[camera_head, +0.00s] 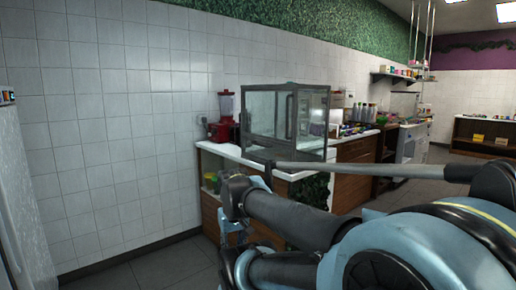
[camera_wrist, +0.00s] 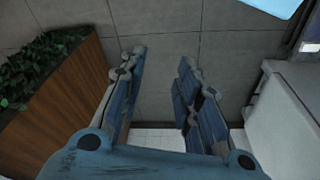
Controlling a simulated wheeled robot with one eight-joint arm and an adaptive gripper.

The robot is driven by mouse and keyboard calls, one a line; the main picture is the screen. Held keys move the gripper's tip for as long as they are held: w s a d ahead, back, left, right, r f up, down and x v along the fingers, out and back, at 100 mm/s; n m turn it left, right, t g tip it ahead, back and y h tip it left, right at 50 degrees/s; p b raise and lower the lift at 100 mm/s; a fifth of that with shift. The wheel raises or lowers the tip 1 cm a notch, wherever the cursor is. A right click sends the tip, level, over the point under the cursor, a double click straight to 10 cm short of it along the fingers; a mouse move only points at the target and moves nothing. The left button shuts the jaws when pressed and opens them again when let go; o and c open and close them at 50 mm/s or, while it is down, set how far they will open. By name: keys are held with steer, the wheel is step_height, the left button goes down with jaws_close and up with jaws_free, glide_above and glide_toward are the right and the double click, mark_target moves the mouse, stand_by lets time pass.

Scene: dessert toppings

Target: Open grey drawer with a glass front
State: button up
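A glass case with a grey frame (camera_head: 285,122) stands on the white counter in the head view. It looks closed, but I cannot tell whether it is the drawer the task names. My gripper (camera_wrist: 162,60) is open in the wrist view, its two blue-grey fingers apart with only grey floor tiles and a strip of white tiles behind them. In the head view my gripper (camera_head: 233,232) is low in front of the counter, partly hidden by my arm, and apart from the case. The case does not show in the wrist view.
A red blender (camera_head: 224,118) stands on the white counter (camera_head: 232,152) left of the case. A wooden planter with green leaves (camera_wrist: 62,98) is left in the wrist view, and a white unit (camera_wrist: 285,125) is right. Grey floor (camera_head: 150,272) is clear at the lower left.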

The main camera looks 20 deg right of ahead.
steer(key=w+d+r+n+h, duration=0.1)
steer(key=w+d+r+h, duration=0.5)
steer(key=w+d, duration=0.5)
steer(key=n+t+h, duration=0.3)
steer(key=t+h, duration=0.2)
steer(key=h, duration=0.8)
glide_toward(259, 145)
steer(key=x, duration=1)
steer(key=shift+w+d+f, duration=0.1)
steer(key=shift+w+d, duration=0.15)
steer(key=shift+w, duration=0.2)
